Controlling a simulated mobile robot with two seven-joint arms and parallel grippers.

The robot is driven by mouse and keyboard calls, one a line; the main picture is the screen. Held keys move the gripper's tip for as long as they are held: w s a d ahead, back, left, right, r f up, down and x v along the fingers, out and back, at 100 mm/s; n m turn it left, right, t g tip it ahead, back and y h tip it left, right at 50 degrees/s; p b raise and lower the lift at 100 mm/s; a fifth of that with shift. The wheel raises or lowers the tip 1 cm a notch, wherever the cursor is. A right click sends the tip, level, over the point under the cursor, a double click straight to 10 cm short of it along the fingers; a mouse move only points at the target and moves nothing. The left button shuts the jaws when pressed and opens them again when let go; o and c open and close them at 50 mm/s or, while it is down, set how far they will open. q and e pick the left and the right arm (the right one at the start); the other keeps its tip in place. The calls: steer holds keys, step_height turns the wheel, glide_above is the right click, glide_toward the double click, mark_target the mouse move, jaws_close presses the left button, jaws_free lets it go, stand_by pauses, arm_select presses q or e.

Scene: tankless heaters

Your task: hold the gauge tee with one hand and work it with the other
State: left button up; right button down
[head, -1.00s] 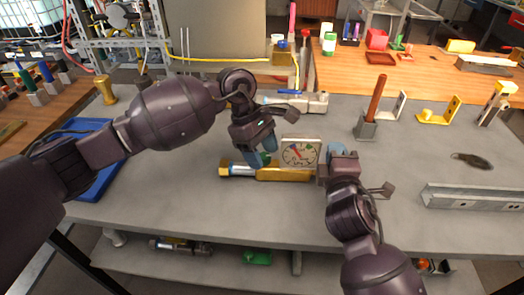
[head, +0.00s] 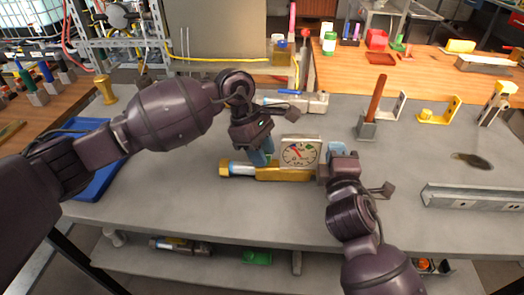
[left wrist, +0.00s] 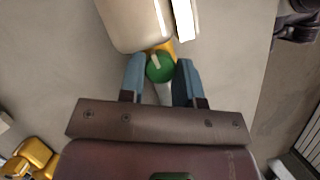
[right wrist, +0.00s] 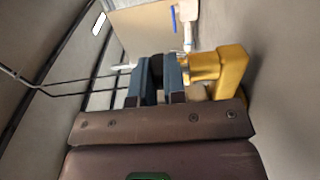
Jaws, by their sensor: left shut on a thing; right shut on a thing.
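The gauge tee has a brass body (head: 285,174) lying level above the grey bench, with a hex end at left and a pale square dial gauge (head: 300,152) standing on it. My left gripper (head: 262,157) points down just left of the dial. In the left wrist view its blue fingers (left wrist: 160,76) are shut on a green knob (left wrist: 160,67) beside the gauge's pale casing (left wrist: 130,22). My right gripper (head: 338,163) is shut on the tee's right end. In the right wrist view its fingers (right wrist: 160,76) stand beside the brass body (right wrist: 229,72); the gripped part is mostly hidden.
A blue tray (head: 98,180) lies at left on the bench. A grey block with a brown upright handle (head: 375,98), yellow brackets (head: 438,112) and a grey channel (head: 475,197) lie at right. A pipe fitting (head: 305,103) lies behind. The front of the bench is clear.

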arm_select(q)
steer(key=n, duration=0.2)
steer(key=n+t, duration=0.1)
steer(key=n, duration=0.1)
steer(key=shift+s+a+t, duration=0.1)
steer(key=shift+t, duration=0.2)
steer(key=n+t, duration=0.1)
steer(key=n, duration=0.2)
steer(key=shift+s+n, duration=0.1)
steer(key=shift+n, duration=0.3)
steer(key=n+t, duration=0.1)
steer(key=n, duration=0.2)
steer(key=n+t+y, duration=0.1)
steer(key=n, duration=0.2)
steer(key=shift+s+n+t, duration=0.15)
steer(key=shift+n+t, duration=0.15)
steer(key=o, duration=0.9)
steer(key=shift+d, duration=0.2)
steer(key=shift+o, duration=0.2)
steer(key=shift+s, duration=0.1)
